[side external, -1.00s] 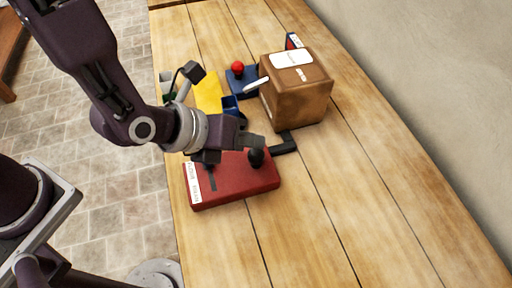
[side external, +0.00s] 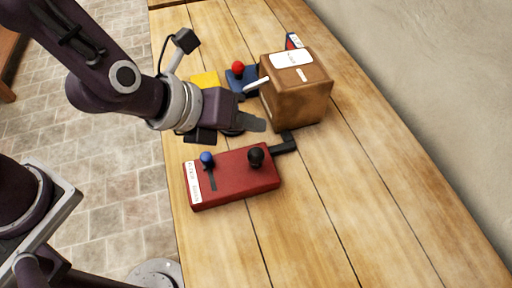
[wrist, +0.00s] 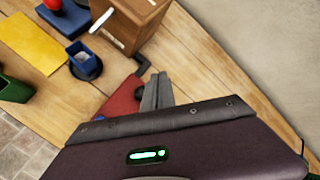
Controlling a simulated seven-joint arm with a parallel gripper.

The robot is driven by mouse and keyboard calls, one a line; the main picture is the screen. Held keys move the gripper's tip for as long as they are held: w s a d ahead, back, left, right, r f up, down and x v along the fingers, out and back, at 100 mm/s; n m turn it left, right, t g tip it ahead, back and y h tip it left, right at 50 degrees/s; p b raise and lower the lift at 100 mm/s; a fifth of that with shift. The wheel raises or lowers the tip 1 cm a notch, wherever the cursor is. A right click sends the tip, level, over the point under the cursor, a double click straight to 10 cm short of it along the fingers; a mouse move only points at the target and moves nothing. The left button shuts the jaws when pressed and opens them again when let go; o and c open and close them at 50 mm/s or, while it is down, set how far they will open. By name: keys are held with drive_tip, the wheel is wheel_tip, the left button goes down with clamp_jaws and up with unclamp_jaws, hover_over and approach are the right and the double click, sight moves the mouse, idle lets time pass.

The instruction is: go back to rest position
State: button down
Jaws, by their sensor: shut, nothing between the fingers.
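My gripper (side external: 252,123) is shut and empty. In the side view it is held above the table, behind the red control box and left of the brown wooden box. In the wrist view my gripper's fingers (wrist: 158,92) are together, pointing up the picture. No rest position is marked in these views.
A red control box (side external: 232,186) with a blue knob and a black knob lies on the wooden table (side external: 330,215). The brown box (side external: 298,98) stands behind it. A blue base with a red ball (side external: 238,68), a yellow sheet (wrist: 32,42) and a green container (wrist: 14,88) lie farther back.

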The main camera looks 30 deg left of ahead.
drive_tip(key=a+r+n+t+y, duration=0.1)
drive_tip(key=a+r+n+y, duration=0.35)
drive_tip(key=a+n, duration=0.55)
drive_tip(key=a+r+n+y, duration=0.4)
drive_tip(key=a+r+n, duration=0.25)
drive_tip(key=a, duration=0.85)
drive_tip(key=s+a+n+g, duration=0.3)
drive_tip(key=s+a+n, duration=0.1)
drive_tip(key=s+n, duration=0.7)
drive_tip(key=s+d+r+n+h, duration=0.1)
drive_tip(key=s+d+n+h, duration=0.2)
drive_tip(key=n, duration=0.3)
drive_tip(key=shift+s+d+r, duration=0.2)
drive_tip(key=shift+s+d, duration=0.4)
drive_tip(key=shift+d, duration=0.05)
drive_tip(key=shift+h, duration=0.25)
